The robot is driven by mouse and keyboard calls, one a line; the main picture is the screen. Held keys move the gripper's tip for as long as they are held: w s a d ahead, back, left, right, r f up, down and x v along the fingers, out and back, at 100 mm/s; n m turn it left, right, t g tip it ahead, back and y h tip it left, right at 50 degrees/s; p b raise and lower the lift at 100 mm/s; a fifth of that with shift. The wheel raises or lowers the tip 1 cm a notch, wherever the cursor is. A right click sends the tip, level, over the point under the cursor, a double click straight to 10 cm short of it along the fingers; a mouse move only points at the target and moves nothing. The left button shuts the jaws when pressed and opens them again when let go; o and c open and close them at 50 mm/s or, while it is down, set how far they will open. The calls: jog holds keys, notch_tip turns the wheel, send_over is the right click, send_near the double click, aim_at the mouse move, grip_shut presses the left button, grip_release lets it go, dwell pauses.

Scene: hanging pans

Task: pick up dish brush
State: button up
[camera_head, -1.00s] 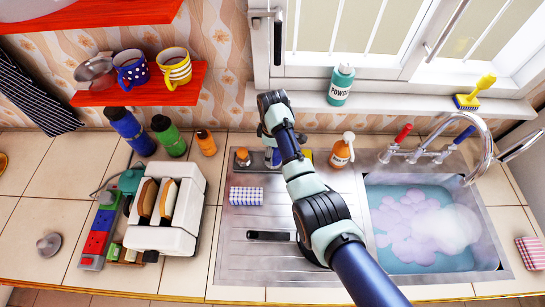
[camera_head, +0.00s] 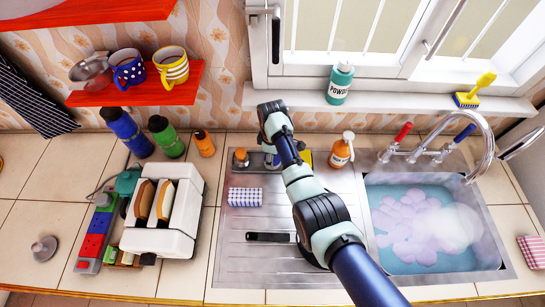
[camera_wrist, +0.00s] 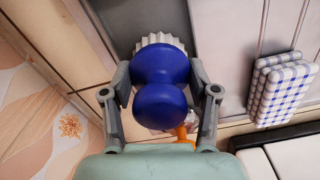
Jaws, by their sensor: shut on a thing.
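The dish brush (camera_wrist: 162,72) has a round blue knobbed handle and white bristles in the wrist view. My gripper (camera_wrist: 162,90) has a finger on each side of the blue handle and is shut on it. The bristles show beyond the handle, over the grey metal drainer. I cannot tell whether they touch it. In the head view my gripper (camera_head: 272,159) is at the back of the drainer, near the wall, and the brush is mostly hidden by my arm.
A folded checked cloth (camera_head: 245,197) and a black-handled utensil (camera_head: 268,237) lie on the drainer. The sink (camera_head: 425,225) is at right; a toaster (camera_head: 165,215) is at left.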

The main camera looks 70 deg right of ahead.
notch_tip(320, 180, up, 28)
jog(key=p, duration=1.5)
